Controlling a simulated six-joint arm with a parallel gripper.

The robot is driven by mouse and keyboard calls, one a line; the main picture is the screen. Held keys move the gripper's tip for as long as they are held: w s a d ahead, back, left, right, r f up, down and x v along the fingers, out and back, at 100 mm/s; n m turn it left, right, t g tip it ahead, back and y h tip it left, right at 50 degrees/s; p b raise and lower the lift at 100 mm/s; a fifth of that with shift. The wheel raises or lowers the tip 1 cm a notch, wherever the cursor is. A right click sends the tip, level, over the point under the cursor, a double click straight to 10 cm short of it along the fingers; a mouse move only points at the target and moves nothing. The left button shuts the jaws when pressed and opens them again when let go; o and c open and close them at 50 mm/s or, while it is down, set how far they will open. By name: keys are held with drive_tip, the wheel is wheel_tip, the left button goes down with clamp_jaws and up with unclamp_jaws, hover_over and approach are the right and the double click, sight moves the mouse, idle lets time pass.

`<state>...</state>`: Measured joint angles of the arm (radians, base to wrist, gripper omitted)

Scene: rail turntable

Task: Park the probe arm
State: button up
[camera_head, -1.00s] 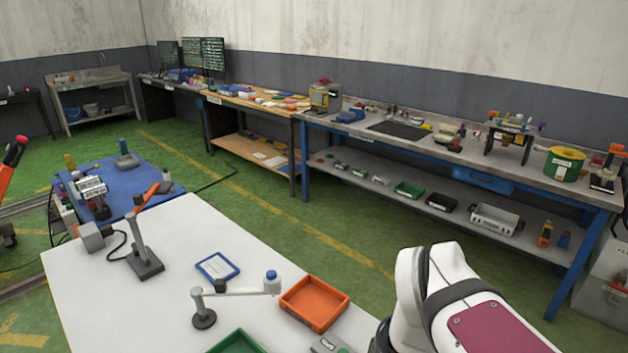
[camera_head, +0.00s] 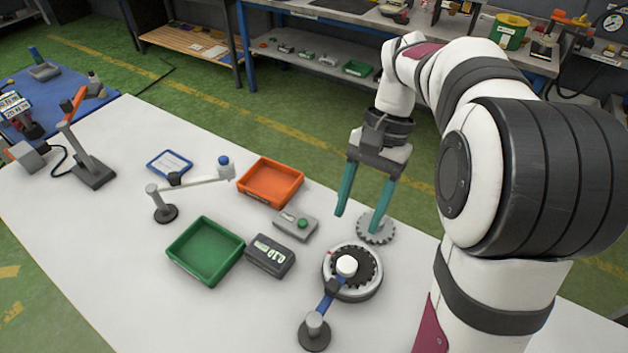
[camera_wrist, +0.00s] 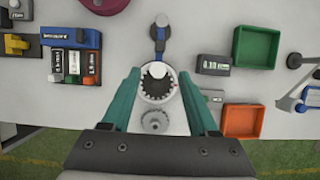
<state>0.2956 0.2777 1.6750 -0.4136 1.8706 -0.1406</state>
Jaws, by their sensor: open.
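A blue jointed arm (camera_head: 326,298) stands on a dark round base at the table's front. Its white-capped end (camera_head: 347,265) lies over a toothed turntable (camera_head: 366,287); it also shows in the wrist view (camera_wrist: 160,33). A second, grey arm (camera_head: 200,182) with a blue-capped end stands further left, its end beside the orange tray. I cannot tell from looks alone which is the probe arm. My gripper (camera_head: 358,222) is open and empty, pointing down behind the turntable, above a loose grey gear (camera_head: 376,228). In the wrist view its teal fingers flank the turntable and gear.
A green tray (camera_head: 183,268), an orange tray (camera_head: 296,197), a dark display box (camera_head: 271,256) and a grey button box (camera_head: 296,223) sit left of the turntable. A blue-framed tablet (camera_head: 170,163) lies further back. The table's left front is clear.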

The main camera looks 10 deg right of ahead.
sight(334, 283)
drive_tip(key=x, duration=1.5)
drive_tip(key=shift+s+a+f, duration=0.1)
drive_tip(key=shift+a+f, duration=0.05)
drive_tip(key=shift+f, duration=0.25)
clamp_jaws()
idle(0.4)
